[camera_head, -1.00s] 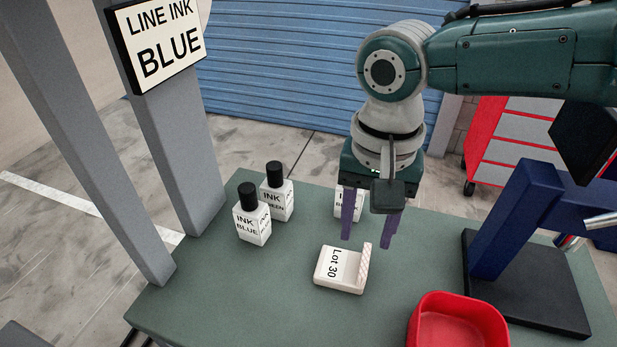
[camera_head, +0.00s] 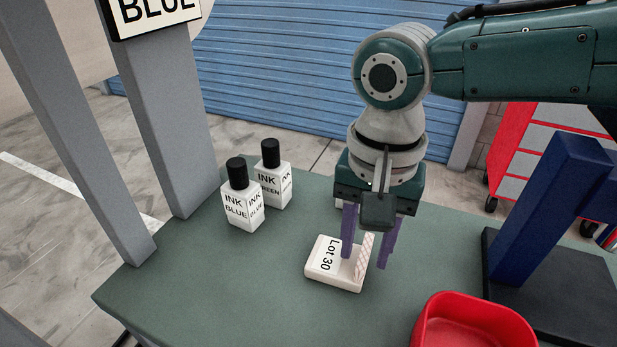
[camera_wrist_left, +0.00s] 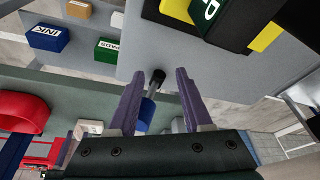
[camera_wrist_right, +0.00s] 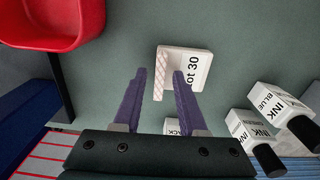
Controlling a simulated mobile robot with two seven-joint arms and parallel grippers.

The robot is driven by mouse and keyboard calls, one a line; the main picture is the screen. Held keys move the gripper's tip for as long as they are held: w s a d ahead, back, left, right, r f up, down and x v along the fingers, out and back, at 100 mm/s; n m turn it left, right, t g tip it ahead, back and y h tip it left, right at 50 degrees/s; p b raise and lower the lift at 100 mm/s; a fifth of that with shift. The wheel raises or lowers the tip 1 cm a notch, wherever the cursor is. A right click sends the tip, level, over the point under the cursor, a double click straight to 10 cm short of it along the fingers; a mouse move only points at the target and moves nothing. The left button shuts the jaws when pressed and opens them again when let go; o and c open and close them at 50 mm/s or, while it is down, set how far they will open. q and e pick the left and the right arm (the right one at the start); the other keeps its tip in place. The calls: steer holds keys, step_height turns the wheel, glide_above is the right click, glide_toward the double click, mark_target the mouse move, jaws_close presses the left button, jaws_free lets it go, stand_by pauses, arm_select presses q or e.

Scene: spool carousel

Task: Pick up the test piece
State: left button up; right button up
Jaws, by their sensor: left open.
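The test piece is a white block labelled "Lot 30" (camera_head: 322,260) with a hatched upright tab, lying on the green table (camera_head: 200,290). It also shows in the right wrist view (camera_wrist_right: 198,66). My right gripper (camera_head: 369,262) is open and points down over it. In the head view its fingers stand on either side of the tab; whether they reach down beside it is unclear. My left gripper (camera_wrist_left: 158,75) is open and empty, out of the head view.
Ink bottles, blue (camera_head: 242,205) and green (camera_head: 273,185), stand left of the block. Another bottle is mostly hidden behind my right gripper. A red tray (camera_head: 430,318) is at the front right, beside a blue stand on a black base (camera_head: 540,300). Grey posts rise at the left.

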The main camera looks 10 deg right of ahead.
arm_select(q)
steer(key=shift+a, duration=0.1)
arm_select(e)
jaws_close()
arm_select(q)
steer(key=shift+r, duration=0.1)
stand_by(0.4)
